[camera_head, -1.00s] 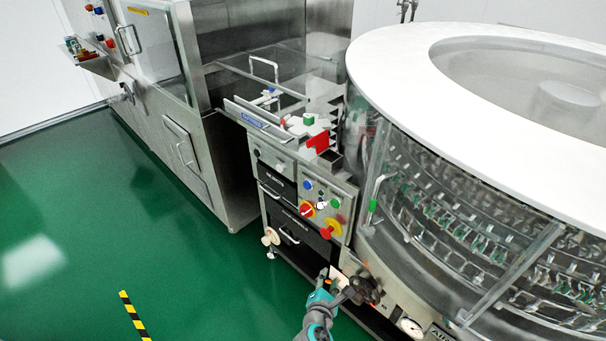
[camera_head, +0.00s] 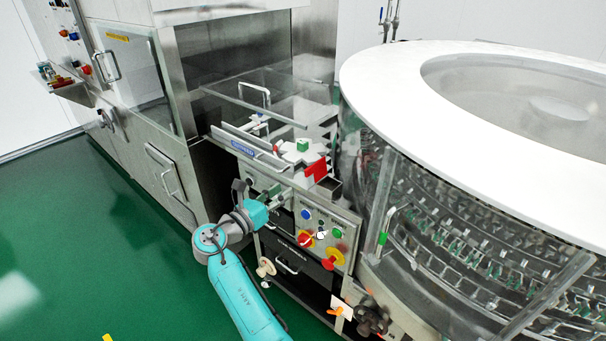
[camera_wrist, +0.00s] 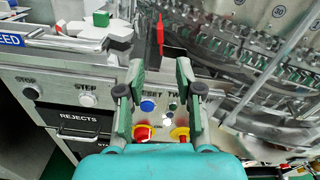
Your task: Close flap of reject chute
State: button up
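A red flap (camera_head: 317,171) stands tilted up beside a small open metal chute (camera_head: 328,188), at the right end of the machine's top. In the wrist view the red flap (camera_wrist: 160,33) looks narrow and upright, just beyond and between my fingertips. My gripper (camera_head: 283,195) is in front of the control panel, left of and below the flap in the head view. In the wrist view my gripper (camera_wrist: 161,76) has its two fingers spread with nothing between them. The flap's lower edge is hard to make out.
The control panel (camera_head: 322,222) carries buttons and red-yellow knobs, close below my fingers. A dark drawer labelled REJECTS (camera_wrist: 82,117) is at left. A white star wheel (camera_head: 285,155) lies behind the panel. The big round washer (camera_head: 440,215) stands close on the right.

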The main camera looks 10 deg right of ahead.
send_near(317, 172)
jog(key=w+d, duration=0.1)
jog(key=w+d+r, duration=0.1)
jog(key=w+d, duration=0.1)
jog(key=shift+w+d+r, duration=0.2)
jog(key=shift+d+r, duration=0.05)
grip_shut()
